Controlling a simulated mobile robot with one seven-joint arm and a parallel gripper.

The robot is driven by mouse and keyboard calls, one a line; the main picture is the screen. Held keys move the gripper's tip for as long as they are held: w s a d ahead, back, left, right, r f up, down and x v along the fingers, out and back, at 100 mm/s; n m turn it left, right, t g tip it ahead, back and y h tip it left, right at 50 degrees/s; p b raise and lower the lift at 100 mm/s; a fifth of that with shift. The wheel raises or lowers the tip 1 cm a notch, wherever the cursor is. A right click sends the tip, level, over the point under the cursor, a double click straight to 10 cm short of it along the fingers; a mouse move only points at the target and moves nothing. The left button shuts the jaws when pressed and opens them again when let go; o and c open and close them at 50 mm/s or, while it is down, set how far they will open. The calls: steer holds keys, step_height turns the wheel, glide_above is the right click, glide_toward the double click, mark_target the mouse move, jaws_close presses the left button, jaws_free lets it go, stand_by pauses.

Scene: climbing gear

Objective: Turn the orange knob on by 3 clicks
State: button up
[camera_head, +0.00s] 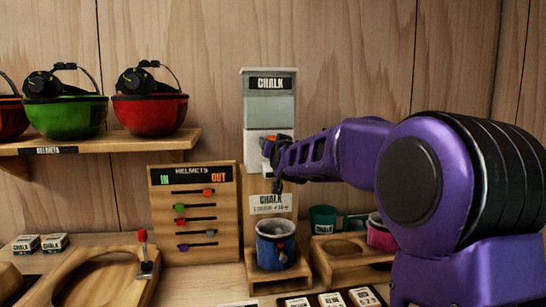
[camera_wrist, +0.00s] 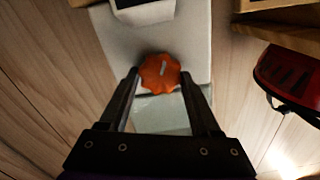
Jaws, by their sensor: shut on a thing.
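The orange knob (camera_wrist: 160,74) sits on the front of the pale chalk dispenser (camera_wrist: 222,28) and has a scalloped edge with a light mark on its face. In the wrist view my gripper (camera_wrist: 160,76) has one finger on each side of the knob, shut on it. In the head view the dispenser (camera_head: 268,100) stands against the wall with a CHALK label, and my gripper (camera_head: 272,150) reaches it from the right. A bit of the orange knob (camera_head: 268,148) shows there, mostly hidden by my gripper. A blue cup (camera_head: 275,250) stands under the dispenser.
A helmets board with sliders (camera_head: 195,215) stands left of the dispenser. A shelf (camera_head: 110,143) with green and red helmets is at the upper left. A wooden tray with a red-tipped lever (camera_head: 143,250) lies at the front left.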

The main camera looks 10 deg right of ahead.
steer(key=m+b, duration=0.2)
steer(key=shift+f+m, duration=0.1)
steer(key=shift+m, duration=0.3)
steer(key=m, duration=0.2)
steer(key=shift+d+m+b, duration=0.1)
steer(key=shift+m+b, duration=0.2)
steer(key=shift+m, duration=0.1)
steer(key=m, duration=0.3)
steer(key=shift+m, duration=2.1)
steer(key=o, duration=1.4)
steer(key=shift+c, duration=0.2)
steer(key=shift+s+f, duration=0.1)
